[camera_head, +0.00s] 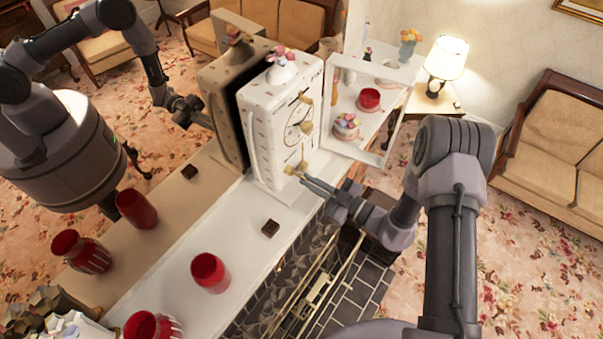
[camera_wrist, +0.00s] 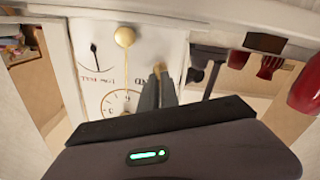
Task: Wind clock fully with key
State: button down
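A white, tall clock (camera_head: 275,125) stands on the mantel, with a round numbered dial facing right. The dial also shows in the wrist view (camera_wrist: 112,104). Gold parts stick out from its front, including a round gold knob (camera_wrist: 124,37). Its framed door (camera_head: 331,112) stands open to the right. My gripper (camera_head: 302,178) is at the lower front of the clock, its fingers close together. A small gold piece, seemingly the key (camera_head: 293,170), is at the fingertips and also shows in the wrist view (camera_wrist: 160,69). Its contact with the clock is hidden.
A small dark box (camera_head: 270,228) and a red vase (camera_head: 210,272) stand on the white mantel (camera_head: 172,268) left of the clock. A mirror behind reflects clock, vases and my arm. The fireplace (camera_head: 310,290) lies below. A lit lamp (camera_head: 445,58) stands at the back right.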

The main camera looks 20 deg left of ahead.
jog(key=m+p, duration=0.1)
jog(key=m, duration=0.2)
jog(key=shift+r, duration=0.2)
jog(key=shift+f+m, duration=0.15)
jog(key=shift+m, duration=0.75)
jog(key=m, duration=0.3)
jog(key=shift+p, duration=0.4)
jog(key=shift+m, duration=0.8)
jog(key=c, duration=1.8)
grip_release()
jog(key=shift+a, duration=0.1)
jog(key=shift+o, duration=1.3)
jog(key=shift+a+f, duration=0.1)
jog(key=shift+a, duration=0.1)
jog(key=o, duration=0.5)
jog(key=shift+d, duration=0.1)
